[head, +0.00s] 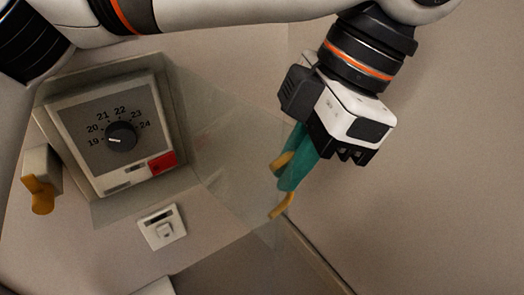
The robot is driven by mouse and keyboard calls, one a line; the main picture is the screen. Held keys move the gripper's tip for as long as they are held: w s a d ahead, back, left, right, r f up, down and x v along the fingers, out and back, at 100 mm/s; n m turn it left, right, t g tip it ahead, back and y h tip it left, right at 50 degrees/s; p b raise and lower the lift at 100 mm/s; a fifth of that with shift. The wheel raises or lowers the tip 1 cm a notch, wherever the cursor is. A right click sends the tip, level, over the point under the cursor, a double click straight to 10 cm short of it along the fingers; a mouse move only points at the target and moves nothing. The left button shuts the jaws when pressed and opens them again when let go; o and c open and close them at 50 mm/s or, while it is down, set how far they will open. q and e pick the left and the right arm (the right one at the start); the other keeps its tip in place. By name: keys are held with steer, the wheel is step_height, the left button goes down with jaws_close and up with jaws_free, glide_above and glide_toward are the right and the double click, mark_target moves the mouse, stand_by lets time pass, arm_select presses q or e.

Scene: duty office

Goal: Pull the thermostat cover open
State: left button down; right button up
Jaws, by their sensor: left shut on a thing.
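The thermostat (80,150) is on the wall at the left, with a dark dial (121,136), a number scale and a red label. Its clear cover (235,150) is faint and see-through; it stands swung out to the right, and the dial face is uncovered. My left gripper (291,172), with teal fingers, is at the cover's far edge, right of the thermostat. It is shut on the cover's yellow handle (281,206), which shows partly around the fingers. My right gripper is not in view.
A pale block with a yellow peg (41,195) is on the wall left of the thermostat. A small white switch plate (162,226) is below it. My left arm crosses the top. The wall at the right is bare.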

arm_select(q)
steer(key=w+n, duration=0.1)
steer(key=w+d, duration=0.1)
steer(key=n+p, duration=0.1)
steer(key=shift+w+d+r+n+g, duration=0.1)
steer(key=shift+w+d+n+g, duration=0.2)
steer(key=shift+w+g, duration=0.1)
steer(key=c, duration=1.9)
jaws_free()
steer(key=o, duration=0.4)
steer(key=shift+a, duration=0.25)
steer(key=shift+c, duration=0.2)
step_height(320, 180, up, 10)
steer(key=p, duration=0.2)
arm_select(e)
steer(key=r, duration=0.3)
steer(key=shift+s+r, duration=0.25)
